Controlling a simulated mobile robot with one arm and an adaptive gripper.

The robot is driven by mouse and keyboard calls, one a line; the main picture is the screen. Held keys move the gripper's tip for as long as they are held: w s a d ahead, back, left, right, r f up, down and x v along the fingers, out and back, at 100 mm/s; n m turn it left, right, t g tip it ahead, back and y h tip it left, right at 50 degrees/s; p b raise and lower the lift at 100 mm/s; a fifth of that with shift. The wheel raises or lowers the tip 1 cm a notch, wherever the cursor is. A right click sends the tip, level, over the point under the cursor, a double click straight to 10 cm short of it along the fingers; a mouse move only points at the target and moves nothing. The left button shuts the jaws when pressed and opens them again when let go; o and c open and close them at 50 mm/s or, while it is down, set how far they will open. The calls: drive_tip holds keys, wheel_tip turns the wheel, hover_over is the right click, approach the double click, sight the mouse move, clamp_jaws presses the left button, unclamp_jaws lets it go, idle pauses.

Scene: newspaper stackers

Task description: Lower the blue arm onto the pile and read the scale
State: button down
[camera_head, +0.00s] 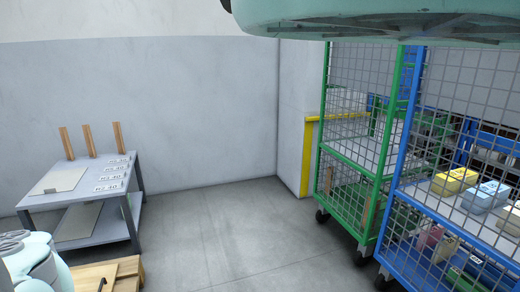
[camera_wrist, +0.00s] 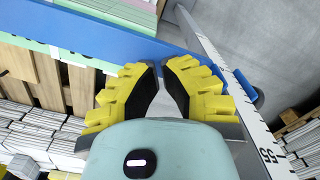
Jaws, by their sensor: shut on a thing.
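In the wrist view my gripper (camera_wrist: 160,68) has yellow fingers with black pads, and it is shut on the blue arm (camera_wrist: 110,42). The blue arm is a flat bar that runs across the upper part of this view and meets the scale on the right. The scale (camera_wrist: 238,92) is a long pale strip with dark ticks, and a "55" shows near its lower end. A pile with pale green and white layers (camera_wrist: 125,10) shows at the top, beside the blue arm. I cannot tell whether they touch. The head view does not show my gripper or the scale.
Stacked white paper bundles (camera_wrist: 30,135) and wooden boards (camera_wrist: 35,75) lie at left in the wrist view. In the head view, a green mesh cart (camera_head: 350,165) and a blue mesh cart (camera_head: 440,215) stand right, a grey table (camera_head: 100,193) left. The middle floor is clear.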

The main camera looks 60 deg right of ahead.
drive_tip(key=shift+r+p, duration=2.45)
drive_tip(key=shift+r, duration=0.65)
drive_tip(key=shift+f, duration=0.1)
